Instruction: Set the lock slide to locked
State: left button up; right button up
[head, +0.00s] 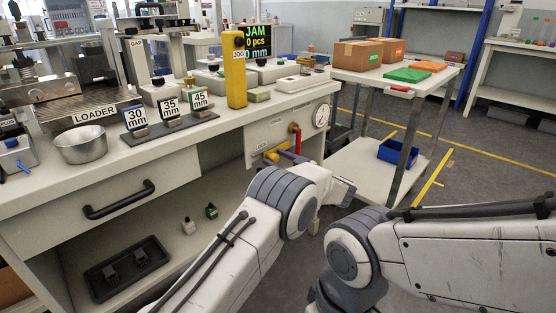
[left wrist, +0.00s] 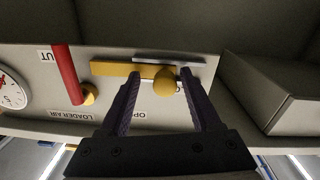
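The lock slide is a yellow bar (left wrist: 112,69) with a round yellow knob (left wrist: 165,84) on the pale panel, upside down in the left wrist view. A thin grey strip (left wrist: 190,62) runs along it. In the head view the slide (head: 273,154) is partly covered by my left arm. My left gripper (left wrist: 161,74) is open, with its two dark fingers either side of the knob and a gap visible on both sides. Panel lettering near the knob is partly hidden by the fingers. My right arm shows at lower right, its gripper out of view.
A red lever (head: 296,136) and a round gauge (head: 320,116) sit on the same panel beside the slide. The workbench top (head: 215,125) overhangs above. A white cart (head: 385,85) stands right of the bench, with a blue bin (head: 398,153) below.

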pick_arm(q)
jog(key=shift+a, duration=0.1)
jog(key=shift+s+d+r, duration=0.1)
jog(key=shift+s+d, duration=0.2)
jog(key=shift+d, duration=0.1)
jog(key=p+v, duration=0.3)
jog(key=v, duration=0.6)
jog(key=shift+s+d, duration=0.2)
jog(key=shift+d, duration=0.05)
